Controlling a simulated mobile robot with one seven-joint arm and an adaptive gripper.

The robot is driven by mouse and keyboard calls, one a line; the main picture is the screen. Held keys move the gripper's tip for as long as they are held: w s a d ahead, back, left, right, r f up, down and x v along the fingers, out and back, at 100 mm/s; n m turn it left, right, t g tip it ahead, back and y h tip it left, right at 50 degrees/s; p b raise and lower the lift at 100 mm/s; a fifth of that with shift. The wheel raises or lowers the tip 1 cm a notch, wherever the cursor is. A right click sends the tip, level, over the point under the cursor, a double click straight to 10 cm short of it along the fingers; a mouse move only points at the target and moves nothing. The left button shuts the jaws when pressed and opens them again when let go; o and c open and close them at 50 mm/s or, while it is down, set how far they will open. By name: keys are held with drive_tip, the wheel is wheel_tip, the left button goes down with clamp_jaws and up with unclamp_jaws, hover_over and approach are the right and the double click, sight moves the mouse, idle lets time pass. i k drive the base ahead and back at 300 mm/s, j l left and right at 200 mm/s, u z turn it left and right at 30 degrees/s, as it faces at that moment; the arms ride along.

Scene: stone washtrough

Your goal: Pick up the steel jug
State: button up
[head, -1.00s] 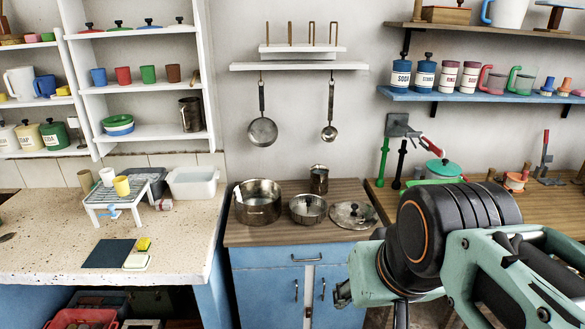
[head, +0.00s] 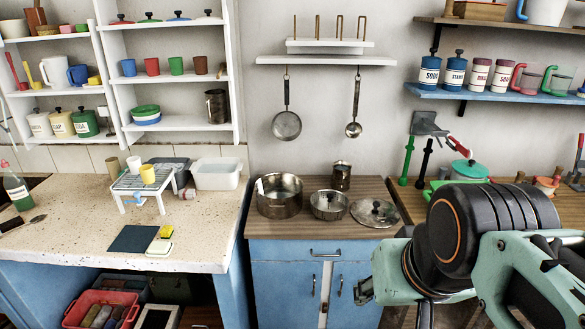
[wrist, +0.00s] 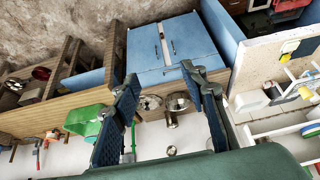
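A small dark steel jug (head: 341,175) stands upright on the wooden counter top (head: 380,190), behind the shallow pan. A taller steel jug (head: 217,106) stands on the lowest shelf at the right end of the white rack. The pictures do not settle which one is meant. In the wrist view, which is upside down, my gripper (wrist: 160,78) is open and empty, its two blue-padded fingers wide apart. The cookware lies well beyond them, with what looks like the counter jug (wrist: 170,120) between them. In the head view my arm is at the lower right, away from both jugs.
A steel pot (head: 280,196), a shallow pan (head: 329,205) and a lid (head: 375,212) crowd the counter in front of the small jug. A skimmer (head: 287,124) and a ladle (head: 354,129) hang above. A low rack (head: 130,183) stands on the left stone top.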

sight(341, 173)
drive_tip(key=i+l+u, duration=0.25)
drive_tip(key=i+l, duration=0.25)
drive_tip(key=i, duration=0.15)
drive_tip(key=i+l+u, duration=0.3)
drive_tip(key=i+l, duration=0.25)
